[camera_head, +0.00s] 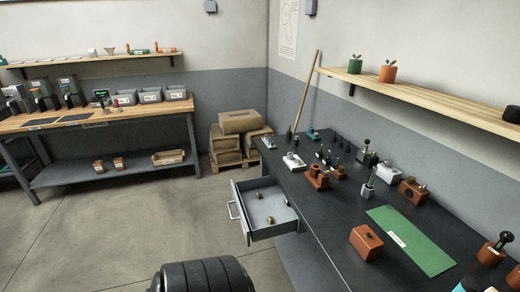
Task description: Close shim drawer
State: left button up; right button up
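The shim drawer (265,232) is a grey metal tray pulled out from the left side of the dark workbench (335,215). It stands open toward the left, with a light bar handle (234,212) on its front. A small brass-coloured piece (271,220) lies inside, and another small piece lies near its back. Neither of my grippers shows in the head view, so nothing of mine is seen touching the drawer or its handle.
The dark bench holds several small tools, a brown block (366,242) and a green mat (415,238). Brown sacks (238,122) are stacked beyond it in the corner. A wooden bench (95,115) stands at the back left. The floor left of the drawer is clear.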

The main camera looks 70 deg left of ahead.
aim_at(252, 213)
jog(key=u, duration=2.35)
